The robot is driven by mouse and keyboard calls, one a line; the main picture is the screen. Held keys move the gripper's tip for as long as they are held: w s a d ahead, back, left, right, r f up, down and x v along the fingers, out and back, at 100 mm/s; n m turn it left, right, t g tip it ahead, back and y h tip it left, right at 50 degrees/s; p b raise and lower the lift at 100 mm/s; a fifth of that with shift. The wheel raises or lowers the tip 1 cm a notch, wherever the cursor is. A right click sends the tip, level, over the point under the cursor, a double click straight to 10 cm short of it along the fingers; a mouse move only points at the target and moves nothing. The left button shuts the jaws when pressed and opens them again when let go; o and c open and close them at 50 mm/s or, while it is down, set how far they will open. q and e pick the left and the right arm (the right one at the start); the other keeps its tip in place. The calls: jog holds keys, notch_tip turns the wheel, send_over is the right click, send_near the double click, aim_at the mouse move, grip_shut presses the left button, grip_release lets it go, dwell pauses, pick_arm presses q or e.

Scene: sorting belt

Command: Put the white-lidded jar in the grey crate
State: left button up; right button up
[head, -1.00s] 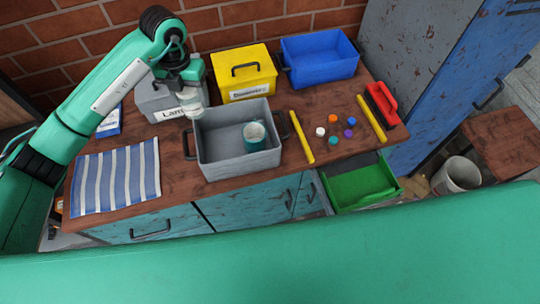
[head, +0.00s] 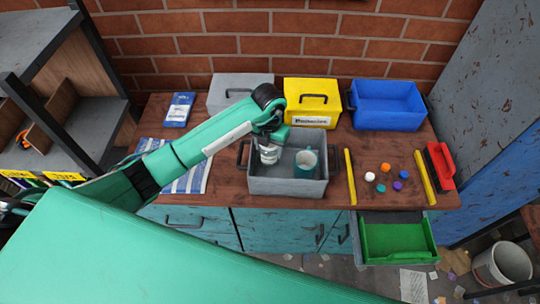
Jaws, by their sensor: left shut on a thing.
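The grey crate (head: 288,187) stands open near the middle of the wooden bench. My left gripper (head: 269,141) reaches over the left part of the crate, pointing down. It is shut on the white-lidded jar (head: 269,155), a small pale jar that shows below the fingers, within the crate's outline. The gripper and arm hide part of the jar, and I cannot tell whether it touches the crate's floor. My right gripper is not in view.
Right of the crate lie two yellow bars (head: 350,177), several small coloured caps (head: 385,168) and a red-handled brush (head: 440,167). A green drawer (head: 398,240) is open below.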

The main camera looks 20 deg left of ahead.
aim_at(269, 159)
pick_arm(q)
notch_tip(269, 159, down, 2)
notch_tip(269, 159, down, 4)
jog(key=shift+f+p, duration=0.1)
jog(key=shift+p, duration=0.5)
jog(key=shift+f, duration=0.2)
jog(key=shift+f, duration=0.2)
jog(key=o, duration=0.8)
